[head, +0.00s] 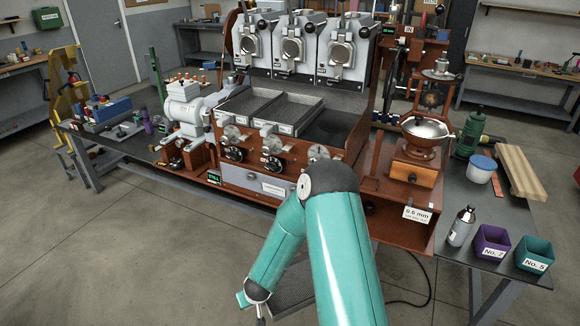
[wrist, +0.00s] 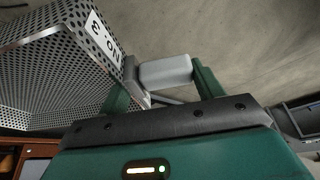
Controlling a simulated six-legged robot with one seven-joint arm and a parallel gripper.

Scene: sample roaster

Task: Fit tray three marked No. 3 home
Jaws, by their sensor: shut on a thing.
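Tray No. 3 (wrist: 62,68) is a perforated metal tray with a white label, at the left of the wrist view, tilted in the picture. My gripper (wrist: 165,76) is shut on its pale grey handle, one green finger on each side. In the head view the sample roaster (head: 262,165) has two mesh trays side by side, a left one (head: 252,103) and a middle one (head: 291,112). The right-hand bay (head: 329,132) beside them looks dark and empty. My arm hides part of the roaster's lower right front, and my fingers cannot be made out there.
A grinder (head: 416,148) with a metal bowl stands right of the roaster. A purple cup (head: 491,241), a teal cup (head: 534,255) and a bottle (head: 461,227) stand near the bench's right edge. A dark mesh panel (head: 293,287) lies low behind my arm; its identity is unclear. Left floor is open.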

